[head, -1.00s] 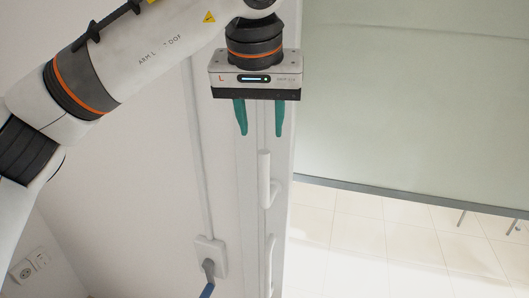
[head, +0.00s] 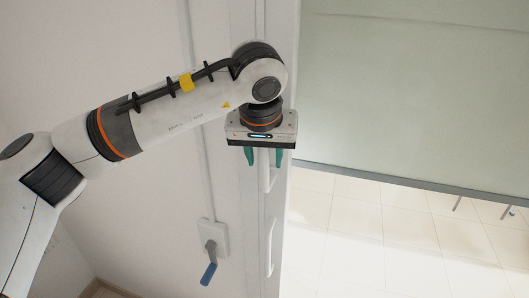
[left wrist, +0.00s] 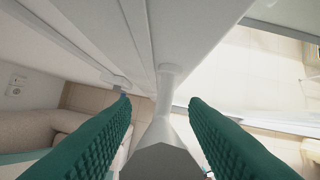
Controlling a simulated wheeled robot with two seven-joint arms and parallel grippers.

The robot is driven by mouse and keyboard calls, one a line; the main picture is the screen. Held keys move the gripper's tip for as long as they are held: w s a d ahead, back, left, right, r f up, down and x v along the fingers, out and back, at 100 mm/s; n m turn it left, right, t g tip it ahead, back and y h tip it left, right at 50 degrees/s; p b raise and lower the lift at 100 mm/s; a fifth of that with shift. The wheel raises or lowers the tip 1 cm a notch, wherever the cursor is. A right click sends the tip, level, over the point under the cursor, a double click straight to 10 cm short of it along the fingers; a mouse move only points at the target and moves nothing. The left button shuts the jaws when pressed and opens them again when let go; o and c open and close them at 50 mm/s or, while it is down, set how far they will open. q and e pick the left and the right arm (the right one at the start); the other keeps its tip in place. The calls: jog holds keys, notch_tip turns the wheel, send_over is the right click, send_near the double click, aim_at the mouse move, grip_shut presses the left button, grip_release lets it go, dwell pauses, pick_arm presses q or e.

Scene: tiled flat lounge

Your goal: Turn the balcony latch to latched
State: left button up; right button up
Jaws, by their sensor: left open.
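A wall plate (head: 213,238) carries a grey lever with a blue grip (head: 209,274), which hangs down and slightly left. This looks like the latch, but I cannot be sure. A white bar handle (head: 267,177) stands upright on the white door frame edge. My left gripper (head: 264,158) is open and points down at the top of this handle. In the left wrist view, the white handle (left wrist: 168,110) runs between the two green fingers, with clear gaps on both sides. My right gripper is in neither view.
A wall socket (left wrist: 16,86) shows at the left of the wrist view.

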pick_arm(q)
jog(key=shift+c, duration=0.7)
grip_shut()
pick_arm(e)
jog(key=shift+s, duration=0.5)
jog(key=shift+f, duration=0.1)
